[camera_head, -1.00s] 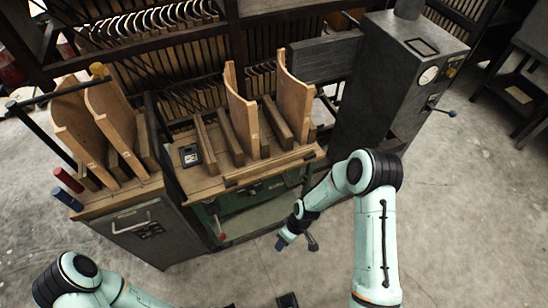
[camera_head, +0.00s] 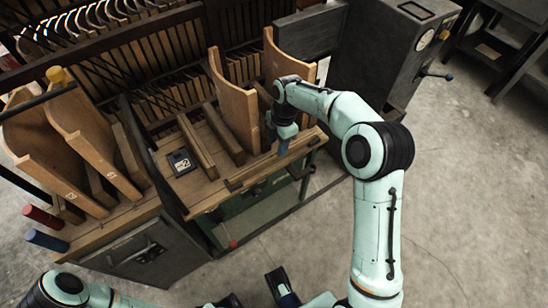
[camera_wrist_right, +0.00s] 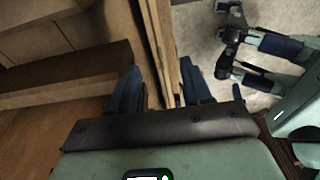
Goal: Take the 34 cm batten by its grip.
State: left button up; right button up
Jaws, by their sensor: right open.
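Several wooden battens lie or stand on the bench top, among them two low bars (camera_head: 197,145) (camera_head: 223,133) and a tall curved board (camera_head: 235,100). I cannot read which is the 34 cm one. My right gripper (camera_head: 283,140) points down at the bench's front right edge, beside the right-hand curved board (camera_head: 287,60). In the wrist view, its blue fingers (camera_wrist_right: 158,88) are apart, with a pale wooden edge between them in the picture; contact cannot be told. My left gripper (camera_wrist_right: 228,50) is empty, low in front of the bench, its dark fingers apart.
The wooden bench top (camera_head: 215,190) carries a small dark gauge box (camera_head: 181,162). A left cabinet (camera_head: 135,250) holds more curved boards, with red (camera_head: 43,217) and blue (camera_head: 46,240) handles. A grey machine (camera_head: 375,50) stands at right. Concrete floor in front is free.

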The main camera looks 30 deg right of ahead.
aim_at(274, 154)
jog(key=shift+a+f+b, duration=0.15)
jog(key=shift+f, duration=0.85)
jog(key=shift+a+f+b, duration=0.1)
jog(key=shift+a+f, duration=0.1)
jog(key=shift+f, duration=0.85)
jog(key=shift+a+f+b, duration=0.15)
jog(key=shift+f, duration=0.85)
grip_shut()
